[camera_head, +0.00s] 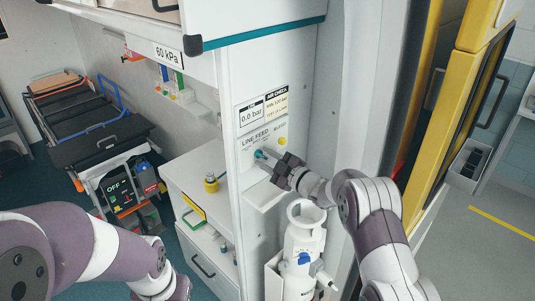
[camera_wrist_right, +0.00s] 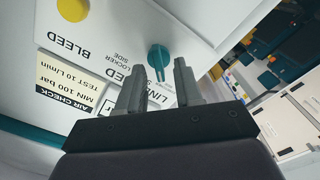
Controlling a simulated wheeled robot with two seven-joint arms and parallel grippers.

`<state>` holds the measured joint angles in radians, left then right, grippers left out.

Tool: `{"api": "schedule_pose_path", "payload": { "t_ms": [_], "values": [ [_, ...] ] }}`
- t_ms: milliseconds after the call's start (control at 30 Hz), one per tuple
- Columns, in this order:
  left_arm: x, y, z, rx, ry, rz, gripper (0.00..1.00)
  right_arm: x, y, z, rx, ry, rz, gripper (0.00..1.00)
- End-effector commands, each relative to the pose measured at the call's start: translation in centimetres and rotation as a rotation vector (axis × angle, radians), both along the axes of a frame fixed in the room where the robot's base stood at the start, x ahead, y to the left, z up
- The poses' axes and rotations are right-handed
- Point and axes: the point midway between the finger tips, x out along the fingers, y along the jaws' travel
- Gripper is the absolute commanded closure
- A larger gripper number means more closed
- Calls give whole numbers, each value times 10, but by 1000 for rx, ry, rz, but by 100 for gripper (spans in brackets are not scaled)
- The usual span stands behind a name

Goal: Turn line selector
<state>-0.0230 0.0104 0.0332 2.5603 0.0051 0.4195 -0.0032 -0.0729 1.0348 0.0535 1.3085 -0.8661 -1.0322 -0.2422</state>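The line selector is a small teal knob (camera_head: 259,154) on the white panel under the words LINE FEED. In the right wrist view the teal knob (camera_wrist_right: 158,55) has a pointer and sits just beyond the gap between my fingers. My right gripper (camera_head: 274,163) is close in front of the panel at the knob. In the right wrist view its two dark fingers (camera_wrist_right: 160,78) are apart with nothing between them. Contact with the knob cannot be made out. My left arm comes in at the lower left, and its gripper is out of view.
A yellow BLEED button (camera_head: 282,141) is right of the knob. A gauge label (camera_head: 251,115) reads 0.0 bar.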

Motion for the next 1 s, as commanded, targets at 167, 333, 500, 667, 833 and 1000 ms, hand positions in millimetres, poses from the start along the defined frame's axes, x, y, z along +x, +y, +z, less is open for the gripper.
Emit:
{"api": "schedule_pose_path", "payload": {
  "t_ms": [167, 333, 500, 667, 833, 1000],
  "values": [
    [0, 0, 0, 0, 0, 0, 65, 0, 0, 0, 0, 0, 0, 65],
    [0, 0, 0, 0, 0, 0, 65, 0, 0, 0, 1, -1, -1, 100],
    [0, 0, 0, 0, 0, 0, 65, 0, 0, 1, 1, -1, 0, 100],
    [0, 0, -2, 0, 0, 0, 65, 0, 0, 1, 17, 12, 1, 100],
    [0, 0, -7, 0, 0, 0, 65, 0, 0, 1, 69, 61, 2, 100],
    [0, 0, -12, 0, 0, 0, 65, 0, 0, 2, 158, 149, 3, 100]
  ]
}}
